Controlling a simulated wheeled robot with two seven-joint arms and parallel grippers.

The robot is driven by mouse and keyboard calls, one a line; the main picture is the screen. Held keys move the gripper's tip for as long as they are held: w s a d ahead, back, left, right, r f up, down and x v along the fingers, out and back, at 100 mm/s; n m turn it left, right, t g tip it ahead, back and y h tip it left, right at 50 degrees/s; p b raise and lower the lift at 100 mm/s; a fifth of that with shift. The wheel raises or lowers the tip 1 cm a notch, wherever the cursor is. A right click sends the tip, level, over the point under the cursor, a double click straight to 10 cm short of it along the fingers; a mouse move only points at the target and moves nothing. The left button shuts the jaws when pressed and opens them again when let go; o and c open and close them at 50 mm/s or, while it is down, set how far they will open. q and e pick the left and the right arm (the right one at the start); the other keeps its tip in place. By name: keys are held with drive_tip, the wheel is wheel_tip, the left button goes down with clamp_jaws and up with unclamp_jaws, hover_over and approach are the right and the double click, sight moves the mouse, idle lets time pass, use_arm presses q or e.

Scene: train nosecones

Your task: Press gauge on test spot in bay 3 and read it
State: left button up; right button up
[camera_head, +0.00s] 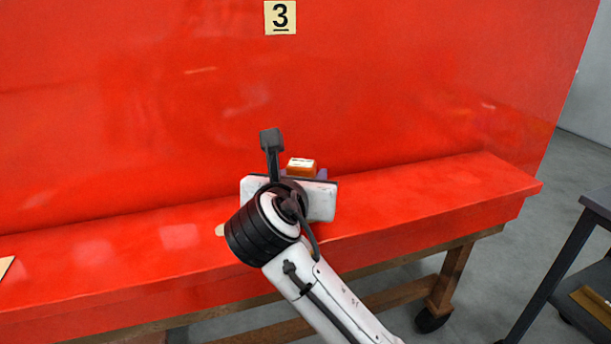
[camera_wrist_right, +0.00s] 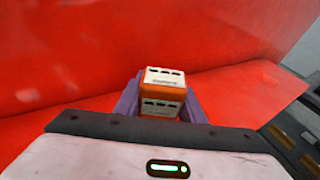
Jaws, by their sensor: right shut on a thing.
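My right gripper (camera_head: 304,174) reaches in from the lower right in the head view. Its purple fingers are shut on the gauge (camera_head: 301,166), a small orange block with a white face. In the right wrist view the gauge (camera_wrist_right: 163,92) sits between the fingers, with white panels and dark markings too small to read. The gauge is in front of the red panel (camera_head: 400,90); I cannot tell whether it touches it. A yellow sign (camera_head: 280,17) with a 3 marks the bay. No clear test spot shows.
A red ledge (camera_head: 440,192) runs along the panel's foot, on a wooden frame with a caster (camera_head: 432,320). A pale patch (camera_head: 220,230) on the ledge is partly behind my wrist. A beige plate (camera_head: 5,266) shows at the left edge. A dark cart (camera_head: 585,250) stands right.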

sight(303, 159)
drive_tip(key=shift+f, duration=0.6)
idle(0.7)
drive_tip(key=shift+r, duration=0.1)
wheel_tip(303, 159, up, 3)
drive_tip(key=p, duration=0.4)
drive_tip(key=shift+r+p, duration=0.55)
drive_tip(key=shift+r, duration=0.4)
wheel_tip(303, 159, up, 2)
drive_tip(key=shift+r, duration=0.1)
idle(0.5)
